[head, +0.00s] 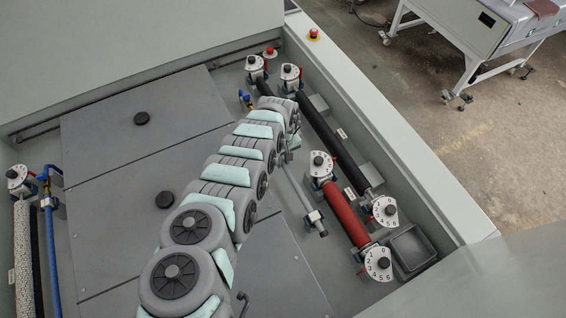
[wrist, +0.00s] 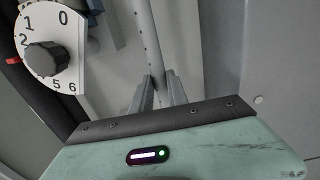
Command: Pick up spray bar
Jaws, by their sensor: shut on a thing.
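The spray bar (head: 298,192) is a thin grey bar with small holes. It lies in the machine's trough to the right of my arm in the head view. Its lower end meets a small blue and grey fitting. In the wrist view the spray bar (wrist: 149,42) runs up from between my fingers. My gripper (wrist: 162,80) is shut on it, with one grey finger on each side. In the head view my arm and wrist hide the bar's upper end and most of the grip.
A red roller (head: 345,212) and a black roller (head: 338,148) with white numbered dials stand to the right. A numbered dial (wrist: 45,47) is close on the left in the wrist view. A grey tray (head: 408,248) sits in the lower right corner. The trough wall bounds the right.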

